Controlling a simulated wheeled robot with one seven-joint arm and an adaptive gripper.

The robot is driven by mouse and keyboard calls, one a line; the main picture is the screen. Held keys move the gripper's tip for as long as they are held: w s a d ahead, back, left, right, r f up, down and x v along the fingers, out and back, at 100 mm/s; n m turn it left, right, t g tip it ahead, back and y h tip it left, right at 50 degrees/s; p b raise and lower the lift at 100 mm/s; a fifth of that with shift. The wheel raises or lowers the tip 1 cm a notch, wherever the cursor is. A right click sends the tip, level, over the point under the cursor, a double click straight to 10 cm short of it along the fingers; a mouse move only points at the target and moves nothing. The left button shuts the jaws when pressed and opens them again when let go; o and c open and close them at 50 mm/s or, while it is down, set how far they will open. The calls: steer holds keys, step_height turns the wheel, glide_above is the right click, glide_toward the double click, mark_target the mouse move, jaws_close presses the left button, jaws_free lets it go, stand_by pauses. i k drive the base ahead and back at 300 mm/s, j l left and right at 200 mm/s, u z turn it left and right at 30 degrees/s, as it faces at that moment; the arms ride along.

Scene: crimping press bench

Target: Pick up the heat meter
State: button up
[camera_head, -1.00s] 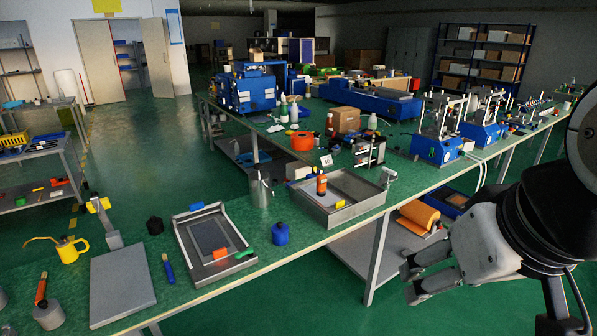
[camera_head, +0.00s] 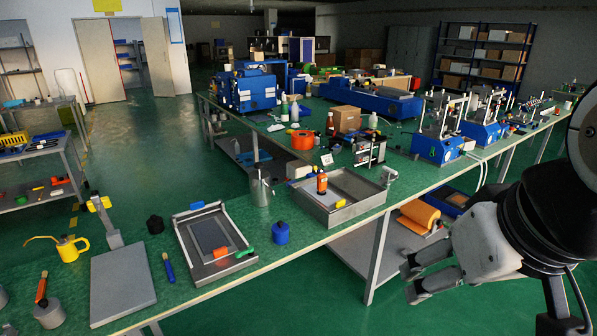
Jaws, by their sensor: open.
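I cannot tell for sure which object is the heat meter. A small white piece with a dark mark (camera_head: 327,159) stands on the green bench behind the metal tray. A small silver fitting (camera_head: 389,175) stands at the right end of that tray, near the bench's front edge. Either is too small to identify. My gripper (camera_head: 408,283) is open and empty at the lower right. It hangs in front of the bench's front edge, apart from everything on the bench.
A metal tray (camera_head: 311,203) holds an orange bottle (camera_head: 322,183). Left of it are a blue pot (camera_head: 280,233), a framed tray (camera_head: 182,222), a grey plate (camera_head: 122,287) and a yellow oil can (camera_head: 69,250). Blue presses (camera_head: 436,149) stand at the right. A lower shelf (camera_head: 345,250) lies under the bench.

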mark_target(322, 178)
steer(key=i+l+z, duration=0.2)
steer(key=i, duration=0.55)
steer(key=i+j+z, duration=0.1)
steer(key=i+z, duration=0.15)
steer(key=i, duration=0.5)
steer(key=i+j+z, duration=0.2)
steer(key=i, duration=0.6)
